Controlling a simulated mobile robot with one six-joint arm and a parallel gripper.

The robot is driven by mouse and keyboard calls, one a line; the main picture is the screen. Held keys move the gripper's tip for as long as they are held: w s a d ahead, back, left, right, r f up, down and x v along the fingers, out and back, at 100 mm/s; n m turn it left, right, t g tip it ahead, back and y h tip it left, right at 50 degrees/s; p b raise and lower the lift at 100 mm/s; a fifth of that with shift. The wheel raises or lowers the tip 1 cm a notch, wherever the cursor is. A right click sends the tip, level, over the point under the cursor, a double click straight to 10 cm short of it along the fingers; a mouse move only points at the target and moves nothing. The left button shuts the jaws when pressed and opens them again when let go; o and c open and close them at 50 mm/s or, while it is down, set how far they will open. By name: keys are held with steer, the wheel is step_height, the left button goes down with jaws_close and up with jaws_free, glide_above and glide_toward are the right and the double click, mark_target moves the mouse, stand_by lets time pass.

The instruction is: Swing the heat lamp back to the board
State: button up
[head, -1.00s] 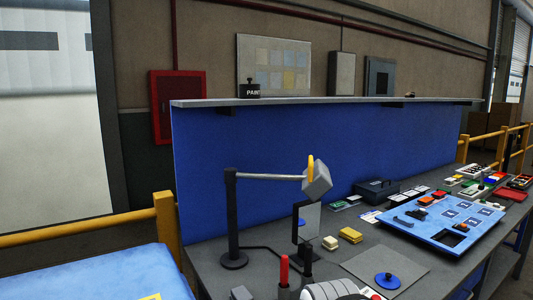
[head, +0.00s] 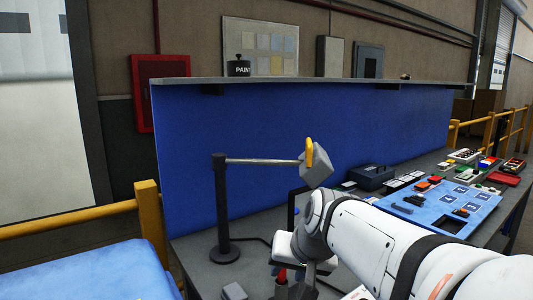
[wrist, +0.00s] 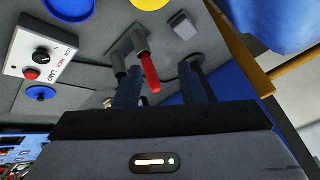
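The heat lamp has a black post (head: 222,210) on a round base, a thin horizontal arm (head: 262,161), and a grey boxy head (head: 316,170) with a yellow handle (head: 309,153). The head hangs over the bench, left of the blue board (head: 440,208) with its dark squares and small parts. My gripper (wrist: 157,70) is open and empty in the wrist view. A red-handled tool in a holder (wrist: 150,73) shows beyond and between its fingers. In the head view my white arm covers the bench's front middle, and the fingertips are hard to make out, low and below the lamp head.
A control box (wrist: 40,52) with a knob and red button shows in the wrist view. A dark toolbox (head: 372,177) stands behind the board. A blue-topped surface (head: 85,275) and yellow rail (head: 70,222) are at left. A blue panel (head: 250,135) backs the bench.

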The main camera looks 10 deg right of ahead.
steer(key=w+d+r+m+t+b, duration=0.4)
steer(key=w+r, duration=0.3)
steer(key=w, duration=0.5)
steer(key=m+t+h+b, duration=0.1)
steer(key=m+t+b, duration=0.2)
steer(key=m+t, duration=0.15)
glide_toward(309, 141)
step_height(309, 141, down, 2)
steer(key=w, duration=0.3)
steer(key=shift+n+t, duration=0.25)
steer(key=shift+t, duration=0.2)
steer(key=p+x, duration=0.1)
steer(key=x, duration=0.6)
steer(key=shift+d+f, duration=0.1)
steer(key=shift+c, duration=0.3)
jaws_close()
